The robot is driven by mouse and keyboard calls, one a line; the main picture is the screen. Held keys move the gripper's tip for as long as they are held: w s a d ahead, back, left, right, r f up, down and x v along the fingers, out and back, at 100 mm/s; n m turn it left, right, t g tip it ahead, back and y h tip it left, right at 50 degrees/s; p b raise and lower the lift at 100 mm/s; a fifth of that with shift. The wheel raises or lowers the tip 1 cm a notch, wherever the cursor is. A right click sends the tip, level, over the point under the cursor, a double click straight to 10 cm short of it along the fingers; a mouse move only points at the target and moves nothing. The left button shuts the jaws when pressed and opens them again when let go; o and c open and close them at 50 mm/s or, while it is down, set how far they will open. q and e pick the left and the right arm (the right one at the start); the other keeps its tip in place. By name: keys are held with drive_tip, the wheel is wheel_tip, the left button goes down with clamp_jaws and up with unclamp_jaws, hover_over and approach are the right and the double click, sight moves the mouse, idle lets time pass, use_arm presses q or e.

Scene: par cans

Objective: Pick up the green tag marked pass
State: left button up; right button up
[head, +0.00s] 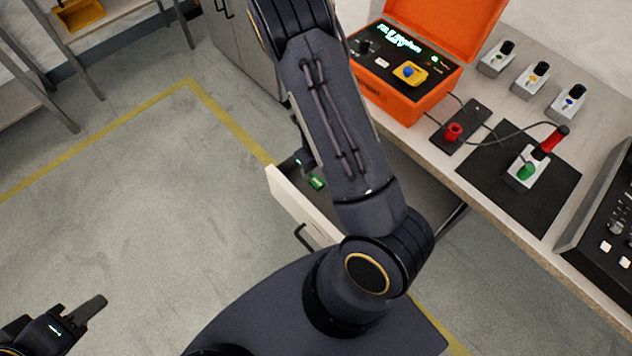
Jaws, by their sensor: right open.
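A small green tag (317,182) lies inside the open drawer (291,205) under the bench; its marking is too small to read. My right arm crosses the middle of the view and covers much of the drawer. My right gripper (306,163) shows only in part at the arm's left edge, over the drawer and just above the tag in the picture. It is open, and its fingertips are mostly hidden. My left gripper (88,312) is at the bottom left over bare floor, far from the drawer; its jaw gap cannot be made out.
On the bench (425,150) stand an orange case (395,100) with a raised lid, several small switch boxes, and a black mat (490,180) with a green-topped fixture and red-handled probe. A control console (610,220) is at right. Floor at left is clear.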

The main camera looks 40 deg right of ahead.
sight(316, 180)
wheel_tip(316, 180, down, 6)
drive_tip(key=shift+r+b, duration=0.2)
drive_tip(key=shift+b, duration=0.35)
drive_tip(key=shift+a, duration=0.1)
drive_tip(key=c, duration=1.1)
drive_tip(key=shift+o, duration=0.2)
drive_tip(key=shift+r, duration=0.15)
